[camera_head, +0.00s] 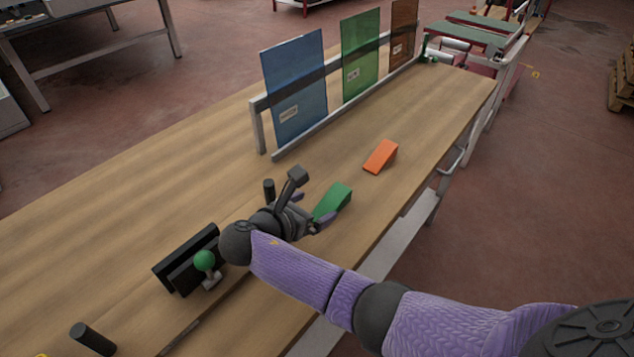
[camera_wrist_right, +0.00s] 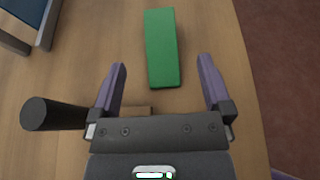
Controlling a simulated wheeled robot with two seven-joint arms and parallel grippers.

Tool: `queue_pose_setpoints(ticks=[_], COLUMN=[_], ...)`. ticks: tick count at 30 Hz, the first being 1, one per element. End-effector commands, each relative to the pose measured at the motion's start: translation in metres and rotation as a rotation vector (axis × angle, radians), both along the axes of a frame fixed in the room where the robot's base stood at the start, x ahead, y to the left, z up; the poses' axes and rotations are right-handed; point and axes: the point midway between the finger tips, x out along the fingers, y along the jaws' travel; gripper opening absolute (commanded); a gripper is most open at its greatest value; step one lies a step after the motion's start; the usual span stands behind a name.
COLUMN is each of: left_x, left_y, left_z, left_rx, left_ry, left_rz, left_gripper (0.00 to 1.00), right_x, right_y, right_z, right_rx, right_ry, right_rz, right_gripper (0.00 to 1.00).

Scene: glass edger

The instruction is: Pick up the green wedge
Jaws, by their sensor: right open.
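The green wedge (camera_head: 333,202) lies on the wooden table near its right edge. In the right wrist view the green wedge (camera_wrist_right: 162,50) lies just beyond the fingertips, roughly centred between them. My right gripper (camera_head: 311,211) is open and empty, low over the table beside the wedge's near end. Its two purple fingers (camera_wrist_right: 162,66) are spread apart in the wrist view. My left gripper is not in view.
An orange wedge (camera_head: 380,156) lies farther along the table. Blue (camera_head: 295,85), green (camera_head: 360,55) and brown (camera_head: 403,32) panels stand in a rack. A black block with a green knob (camera_head: 204,261) and a black cylinder (camera_head: 92,338) are nearer.

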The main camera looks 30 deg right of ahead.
Motion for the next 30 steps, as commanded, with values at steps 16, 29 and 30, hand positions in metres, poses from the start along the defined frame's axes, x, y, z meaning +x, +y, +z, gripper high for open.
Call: queue_pose_setpoints(ticks=[16, 29, 30], left_x=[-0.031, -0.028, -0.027], left_y=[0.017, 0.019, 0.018], left_z=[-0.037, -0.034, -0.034], left_rx=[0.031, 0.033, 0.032], left_ry=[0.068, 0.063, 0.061], left_rz=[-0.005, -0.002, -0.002], left_gripper=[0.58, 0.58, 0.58], right_x=[0.026, 0.027, 0.027], right_y=[-0.062, -0.064, -0.064], right_z=[-0.03, -0.026, -0.026], right_rx=[-0.001, 0.001, 0.001], right_ry=[0.002, 0.001, 0.001], right_rz=[-0.001, 0.001, 0.001], right_gripper=[1.0, 0.51, 0.43])
